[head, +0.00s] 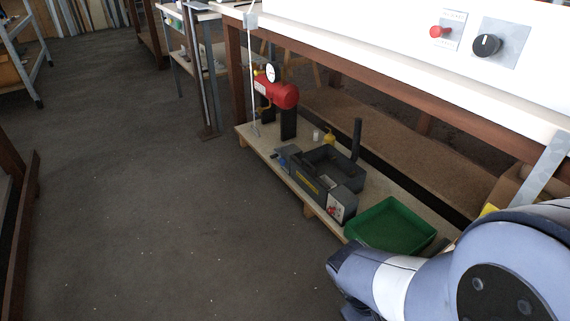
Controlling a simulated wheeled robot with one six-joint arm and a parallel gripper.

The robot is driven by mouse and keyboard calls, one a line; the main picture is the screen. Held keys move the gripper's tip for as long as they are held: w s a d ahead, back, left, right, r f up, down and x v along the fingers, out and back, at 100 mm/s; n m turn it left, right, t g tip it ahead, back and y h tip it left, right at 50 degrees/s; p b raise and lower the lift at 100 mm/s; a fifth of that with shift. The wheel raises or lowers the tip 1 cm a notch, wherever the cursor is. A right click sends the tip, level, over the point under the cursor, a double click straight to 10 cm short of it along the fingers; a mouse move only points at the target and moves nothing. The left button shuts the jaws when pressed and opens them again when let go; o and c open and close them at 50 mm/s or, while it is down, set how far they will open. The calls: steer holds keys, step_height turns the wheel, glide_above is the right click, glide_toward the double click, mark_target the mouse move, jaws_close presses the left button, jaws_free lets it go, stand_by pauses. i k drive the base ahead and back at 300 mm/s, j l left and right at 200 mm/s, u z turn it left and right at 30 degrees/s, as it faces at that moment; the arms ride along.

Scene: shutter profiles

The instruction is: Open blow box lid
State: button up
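No thing is clearly marked as the blow box. A dark grey machine (306,185) with a yellow label and a small panel with a red button sits on the low wooden shelf. A dark open-topped part (345,180) lies behind it, with a black upright piece (357,139) at its far right; I cannot tell whether this is a lid. A white housing (400,30) with a red button and black knob stands on the bench above. My arm fills the lower right corner; my gripper does not show.
A green tray (391,226) sits at the shelf's near end. A red tank (279,93) with a gauge stands at its far end. The white bench top (400,82) overhangs the shelf. The grey floor (180,210) to the left is clear.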

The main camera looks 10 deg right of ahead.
mark_target(301, 163)
steer(key=i+z, duration=0.15)
steer(key=i, duration=0.45)
steer(key=i+j+z, duration=0.1)
steer(key=i, duration=0.45)
steer(key=j, duration=0.1)
